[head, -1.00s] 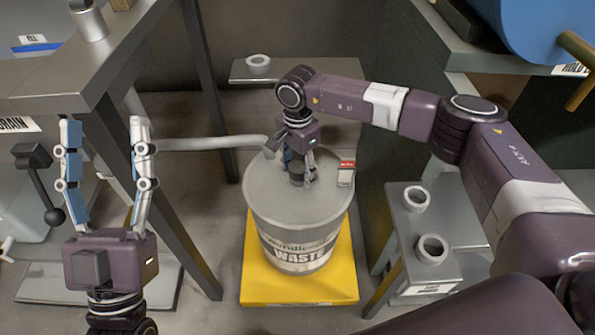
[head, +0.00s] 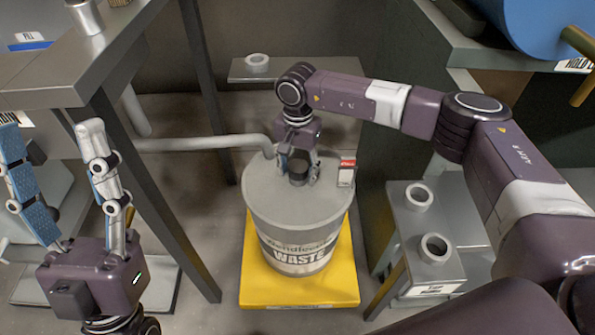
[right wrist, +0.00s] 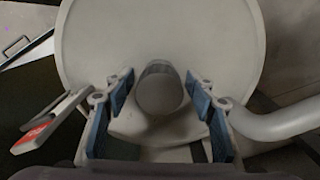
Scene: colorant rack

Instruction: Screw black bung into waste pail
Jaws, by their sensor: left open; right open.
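The grey waste pail (head: 315,213) stands upright on a yellow base, with "WASTE" on its front. The dark round bung (head: 298,172) is on the pail's lid, towards the back; in the right wrist view it (right wrist: 160,90) lies between my right fingers. My right gripper (head: 299,178) is over the lid, pointing down, with its fingers apart on both sides of the bung; gaps show on each side in the right wrist view (right wrist: 160,110). Whether the bung is fully seated cannot be told. My left gripper (head: 60,185) is open and empty, pointing up at the far left.
A red-and-white tag (head: 346,172) stands at the lid's right edge. A grey pipe (head: 205,143) reaches the pail from the left. The yellow base (head: 270,292) is below. A stand with grey rings (head: 434,248) is on the right; a shelf with one ring (head: 257,63) is behind.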

